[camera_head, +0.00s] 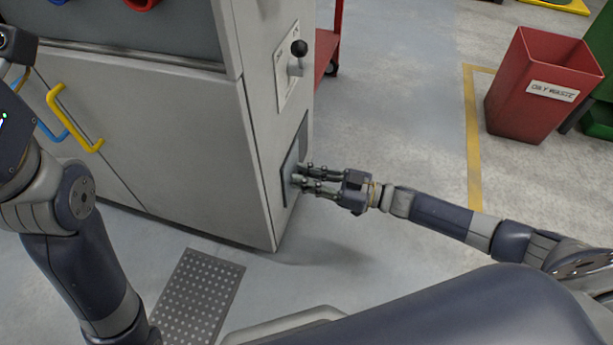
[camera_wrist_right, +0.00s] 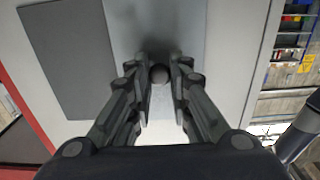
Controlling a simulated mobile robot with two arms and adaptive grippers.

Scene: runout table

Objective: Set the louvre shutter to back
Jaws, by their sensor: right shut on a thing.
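The louvre shutter is a light grey plate (camera_head: 289,171) on the narrow side face of the grey cabinet. It also shows in the right wrist view (camera_wrist_right: 193,30), with a small round knob (camera_wrist_right: 159,75) on it. A dark grey panel area (camera_wrist_right: 65,55) lies left of the plate there, and beyond it, toward the red cart, in the head view (camera_head: 302,138). My right gripper (camera_head: 299,174) is at the plate, its fingers shut on the knob from both sides (camera_wrist_right: 160,80). The fingers hide part of the plate. My left arm is at the left; its gripper fingers are out of view.
A lever with a black ball (camera_head: 299,48) sits on a plate above the shutter. A red cart (camera_head: 327,45) stands behind the cabinet. A red waste bin (camera_head: 520,100) is at the right. Yellow (camera_head: 75,120) and blue handles are on the cabinet front. The floor between cabinet and bin is clear.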

